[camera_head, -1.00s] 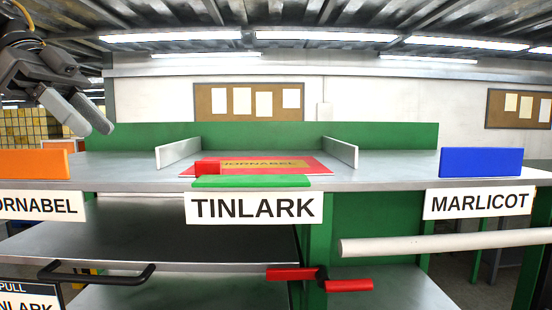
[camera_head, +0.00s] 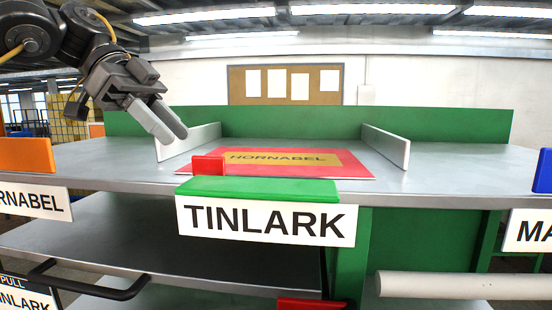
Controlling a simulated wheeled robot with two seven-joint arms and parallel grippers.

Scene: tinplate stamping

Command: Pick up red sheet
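The red sheet (camera_head: 330,168) lies flat on the grey metal bench top, between two low pale side guides. It bears a gold panel marked HORNABEL (camera_head: 285,158). A small red upright block (camera_head: 208,166) stands at its front left corner, and a green block (camera_head: 258,189) lies along its front edge. My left gripper (camera_head: 165,122) is above the bench at the left, up and to the left of the sheet, near the left guide and apart from the sheet. Its fingers point down to the right; their gap is not clear from this side. My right gripper is not in view.
The left guide (camera_head: 188,140) and right guide (camera_head: 386,146) flank the sheet, with a green back wall (camera_head: 440,125) behind. A TINLARK sign (camera_head: 264,220) hangs in front. An orange block (camera_head: 27,155) and a blue block (camera_head: 543,171) stand at the sides. Bare bench lies right of the sheet.

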